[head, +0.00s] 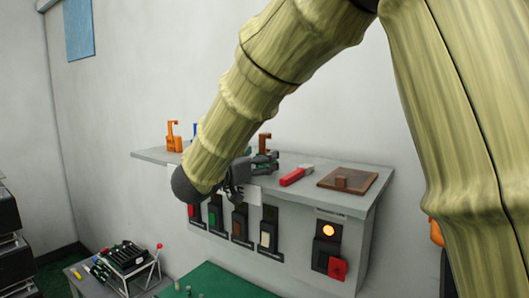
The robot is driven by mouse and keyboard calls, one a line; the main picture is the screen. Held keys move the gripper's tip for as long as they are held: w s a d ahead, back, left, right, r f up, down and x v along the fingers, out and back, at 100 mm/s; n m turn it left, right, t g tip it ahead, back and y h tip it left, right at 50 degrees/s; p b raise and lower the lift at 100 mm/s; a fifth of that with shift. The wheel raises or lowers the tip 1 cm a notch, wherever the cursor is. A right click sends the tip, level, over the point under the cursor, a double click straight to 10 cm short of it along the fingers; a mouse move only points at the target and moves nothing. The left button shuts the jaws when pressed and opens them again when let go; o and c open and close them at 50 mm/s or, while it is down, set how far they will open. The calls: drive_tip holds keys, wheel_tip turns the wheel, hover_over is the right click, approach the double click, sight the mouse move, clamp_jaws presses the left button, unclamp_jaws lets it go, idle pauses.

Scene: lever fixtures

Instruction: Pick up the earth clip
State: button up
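Several upright clip-shaped pieces stand on a grey wall shelf (148,155). One is orange (174,138) at the left, one is blue (195,130) and mostly hidden behind my arm, and one is brown (264,141) beyond my gripper. A little green shows around the gripper, possibly a green clip, but it is mostly covered. I cannot tell for sure which piece is the earth clip. My dark gripper (266,162) is low over the middle of the shelf, its fingers pointing right. Whether it is open or holds anything is too small and covered to tell.
A red-handled tool (297,175) and a brown board with a small block (352,182) lie on the shelf's right. Below hang several switches (266,236) and a box with a lit orange lamp (328,231). A low table (80,271) with a rack stands lower left.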

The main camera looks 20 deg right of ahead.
drive_tip(key=shift+w+d, duration=0.25)
drive_tip(key=shift+d, duration=0.25)
drive_tip(key=c, duration=1.1)
drive_tip(key=shift+r, duration=0.15)
